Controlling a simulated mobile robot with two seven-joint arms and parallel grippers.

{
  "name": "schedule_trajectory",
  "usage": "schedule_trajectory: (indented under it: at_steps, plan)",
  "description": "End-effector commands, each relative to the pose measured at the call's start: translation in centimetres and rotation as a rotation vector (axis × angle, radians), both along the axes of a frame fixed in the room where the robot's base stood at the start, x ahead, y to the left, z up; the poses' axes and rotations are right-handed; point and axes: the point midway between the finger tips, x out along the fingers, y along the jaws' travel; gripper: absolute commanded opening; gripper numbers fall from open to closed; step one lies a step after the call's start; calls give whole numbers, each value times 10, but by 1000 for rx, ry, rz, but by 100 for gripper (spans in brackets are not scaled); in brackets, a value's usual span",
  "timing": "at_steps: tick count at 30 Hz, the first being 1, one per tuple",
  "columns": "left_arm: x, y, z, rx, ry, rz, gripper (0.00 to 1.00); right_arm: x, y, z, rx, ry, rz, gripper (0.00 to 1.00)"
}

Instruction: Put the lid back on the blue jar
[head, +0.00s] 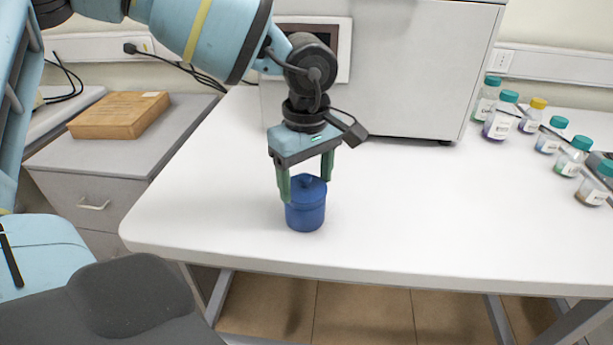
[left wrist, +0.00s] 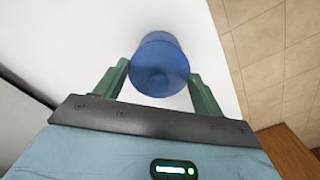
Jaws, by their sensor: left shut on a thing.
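The blue jar (head: 305,215) stands upright on the white table, near its front edge. My right gripper is not in view.
The white table (head: 420,210) is clear around the jar. Several small bottles with coloured caps (head: 502,117) stand at the right. A large grey-white machine (head: 410,70) is behind. A wooden board (head: 118,115) lies on the grey cabinet at the left.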

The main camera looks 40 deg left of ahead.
Motion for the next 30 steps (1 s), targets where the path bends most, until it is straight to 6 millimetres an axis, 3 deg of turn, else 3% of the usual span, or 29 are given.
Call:
schedule_trajectory:
  at_steps: [4, 5, 10, 16, 18, 30]
  plan:
    - [0, 0, 0, 0, 0, 0, 48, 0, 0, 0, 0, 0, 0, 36]
    - [0, 0, 0, 0, 0, 0, 72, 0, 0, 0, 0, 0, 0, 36]
    - [0, 0, 0, 0, 0, 0, 94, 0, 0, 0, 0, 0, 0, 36]
    - [0, 0, 0, 0, 0, 0, 94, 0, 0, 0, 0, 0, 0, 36]
    - [0, 0, 0, 0, 0, 0, 100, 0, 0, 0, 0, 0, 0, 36]
    - [0, 0, 9, 0, -2, 0, 100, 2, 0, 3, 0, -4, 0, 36]
